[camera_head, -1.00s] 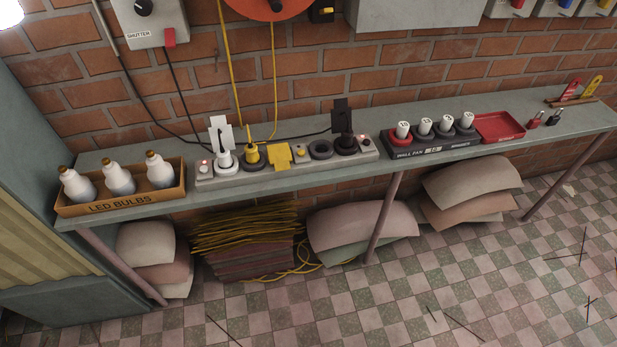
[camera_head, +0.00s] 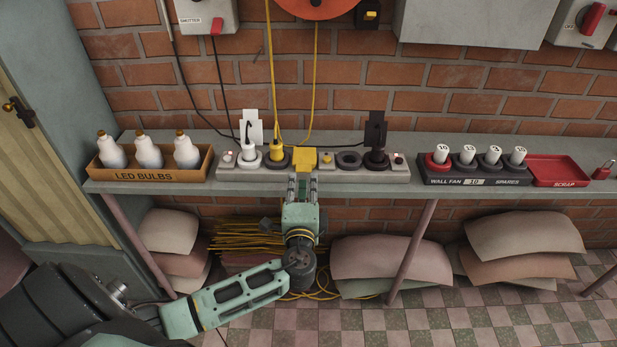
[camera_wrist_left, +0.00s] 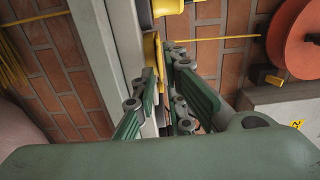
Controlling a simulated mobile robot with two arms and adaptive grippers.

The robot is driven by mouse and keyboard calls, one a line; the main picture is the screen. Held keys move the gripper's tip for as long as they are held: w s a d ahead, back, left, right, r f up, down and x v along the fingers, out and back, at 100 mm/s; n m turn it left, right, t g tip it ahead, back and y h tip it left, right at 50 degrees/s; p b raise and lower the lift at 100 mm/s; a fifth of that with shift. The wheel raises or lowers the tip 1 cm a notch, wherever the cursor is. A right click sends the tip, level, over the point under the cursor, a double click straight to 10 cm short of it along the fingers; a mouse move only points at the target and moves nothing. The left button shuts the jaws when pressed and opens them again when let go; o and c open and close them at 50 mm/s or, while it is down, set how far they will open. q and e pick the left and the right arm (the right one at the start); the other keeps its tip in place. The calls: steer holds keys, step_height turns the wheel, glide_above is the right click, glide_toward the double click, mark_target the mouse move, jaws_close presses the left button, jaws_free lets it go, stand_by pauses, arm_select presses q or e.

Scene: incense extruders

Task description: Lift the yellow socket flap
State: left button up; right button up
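The yellow socket flap (camera_head: 304,157) is on the grey power strip (camera_head: 228,171) on the shelf, just right of the yellow plug (camera_head: 276,152). My left gripper (camera_head: 303,177) reaches up from below at the shelf's front edge, with its fingers apart and their tips just in front of the flap. In the left wrist view, the flap (camera_wrist_left: 150,58) shows edge-on close to the fingertips (camera_wrist_left: 160,70). Whether a finger touches it I cannot tell. The fingers partly hide the flap's lower part. My right gripper is not in view.
Left of the flap stand a white plug (camera_head: 249,150) and an LED bulb box (camera_head: 150,174). To the right are a dark round socket (camera_head: 349,160), a black plug (camera_head: 376,154) and a wall fan spares tray (camera_head: 466,180). A yellow cable (camera_head: 312,80) hangs behind.

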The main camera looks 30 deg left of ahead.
mark_target(304, 175)
arm_select(q)
steer(key=x, duration=0.2)
steer(key=shift+w+a+f, duration=0.1)
steer(key=shift+w, duration=0.3)
steer(key=shift+w+a, duration=0.2)
steer(key=shift+w, duration=0.15)
steer(key=shift+w+a+b, duration=0.15)
steer(key=shift+w+b, duration=0.05)
steer(key=shift+b, duration=0.1)
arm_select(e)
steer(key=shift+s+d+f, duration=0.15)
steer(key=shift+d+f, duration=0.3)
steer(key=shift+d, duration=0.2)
arm_select(q)
steer(key=shift+c, duration=0.5)
jaws_close()
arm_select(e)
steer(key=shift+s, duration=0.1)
